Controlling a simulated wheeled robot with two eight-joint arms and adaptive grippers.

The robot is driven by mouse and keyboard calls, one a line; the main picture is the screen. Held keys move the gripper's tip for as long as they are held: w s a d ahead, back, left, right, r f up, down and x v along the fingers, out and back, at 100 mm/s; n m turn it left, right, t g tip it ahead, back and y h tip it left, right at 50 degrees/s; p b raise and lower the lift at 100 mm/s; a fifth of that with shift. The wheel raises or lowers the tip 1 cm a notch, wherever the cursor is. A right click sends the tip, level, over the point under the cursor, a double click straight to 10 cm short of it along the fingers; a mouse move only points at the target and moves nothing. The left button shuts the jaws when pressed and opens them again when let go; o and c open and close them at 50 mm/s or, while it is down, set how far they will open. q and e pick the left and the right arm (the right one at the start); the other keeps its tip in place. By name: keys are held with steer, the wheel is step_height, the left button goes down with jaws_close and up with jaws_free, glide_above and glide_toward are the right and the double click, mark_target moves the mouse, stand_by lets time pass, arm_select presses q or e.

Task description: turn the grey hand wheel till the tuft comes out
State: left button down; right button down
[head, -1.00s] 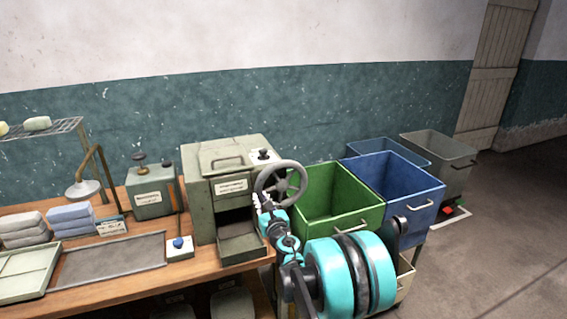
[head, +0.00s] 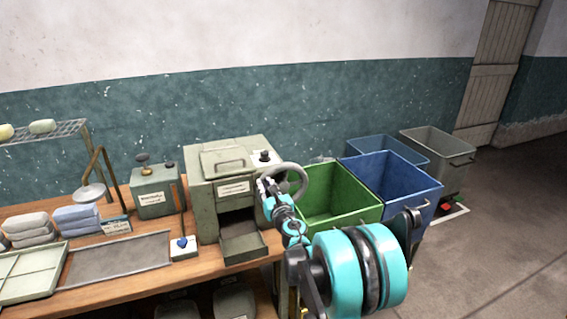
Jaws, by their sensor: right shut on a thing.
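The grey hand wheel (head: 299,183) is on the right side of a grey-green metal machine (head: 203,205) at the bench's right end. My right gripper (head: 268,190) is at the left part of the wheel's rim and is shut on it. My right arm covers part of the wheel, and its spokes are hard to make out. The machine has an open front slot with a tray (head: 243,247) below it. I see no tuft in the slot or on the tray. My left gripper is not in view.
A green bin (head: 335,205) and a blue bin (head: 400,185) stand right of the machine, with a grey bin (head: 440,150) behind. On the wooden bench (head: 120,278) are folded cloths (head: 78,217), a flat grey tray (head: 115,258) and a small box with a blue knob (head: 184,247).

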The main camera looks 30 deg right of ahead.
steer(key=shift+s+d, duration=0.1)
steer(key=shift+d, duration=0.15)
